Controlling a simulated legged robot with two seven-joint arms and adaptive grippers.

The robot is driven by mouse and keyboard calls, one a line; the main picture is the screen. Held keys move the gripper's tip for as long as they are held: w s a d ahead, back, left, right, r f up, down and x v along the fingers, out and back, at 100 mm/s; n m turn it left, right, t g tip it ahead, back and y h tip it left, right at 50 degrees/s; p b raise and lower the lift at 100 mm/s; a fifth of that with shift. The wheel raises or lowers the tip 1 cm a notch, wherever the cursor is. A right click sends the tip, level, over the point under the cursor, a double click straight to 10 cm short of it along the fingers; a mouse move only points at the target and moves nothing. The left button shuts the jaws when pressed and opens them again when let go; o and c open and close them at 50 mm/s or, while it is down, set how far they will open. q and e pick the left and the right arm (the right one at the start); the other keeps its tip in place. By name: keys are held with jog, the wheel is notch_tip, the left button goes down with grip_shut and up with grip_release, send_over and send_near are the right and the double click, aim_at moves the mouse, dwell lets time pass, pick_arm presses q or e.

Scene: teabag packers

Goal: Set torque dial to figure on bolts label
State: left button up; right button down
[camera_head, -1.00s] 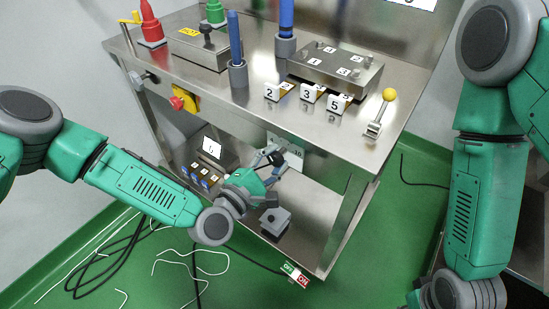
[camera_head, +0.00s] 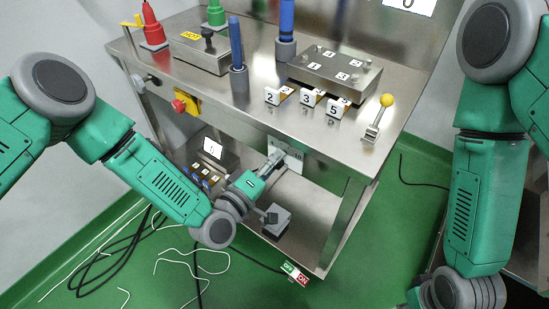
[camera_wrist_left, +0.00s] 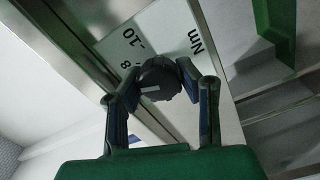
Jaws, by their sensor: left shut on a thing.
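The torque dial (camera_wrist_left: 160,80) is a dark round knob with a pale pointer mark. It sits on a pale scale plate (camera_wrist_left: 165,35) printed with 8, 10 and Nm. The plate also shows under the table in the head view (camera_head: 295,158), where my gripper partly covers it. My left gripper (camera_head: 279,155) is at the plate. In the left wrist view its two fingers (camera_wrist_left: 158,82) are shut on the dial, one on each side. The rest of the scale is hidden. I cannot identify the bolts label. My right gripper is outside the view.
The steel table (camera_head: 220,115) is above my left gripper and carries number blocks (camera_head: 305,98), a lever with a yellow knob (camera_head: 378,115) and blue posts (camera_head: 238,70). A grey block (camera_head: 276,221) stands on the lower shelf. A red stop button (camera_head: 180,105) is at the table's front.

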pick_arm(q)
jog(key=m, duration=0.2)
jog(key=m+p, duration=0.1)
jog(key=m, duration=0.2)
jog(key=shift+s+d+f+m, duration=0.1)
jog(key=shift+s+f+m, duration=0.15)
jog(key=shift+s+m, duration=0.05)
jog(key=m+p, duration=0.1)
jog(key=m, duration=0.4)
jog(key=shift+f+p, duration=0.1)
jog(key=shift+p, duration=0.25)
jog(key=shift+m, duration=0.4)
jog(key=o, duration=1.2)
jog(key=shift+w, duration=0.15)
jog(key=shift+r, duration=0.2)
jog(key=v, duration=1.2)
jog(key=shift+f, duration=0.1)
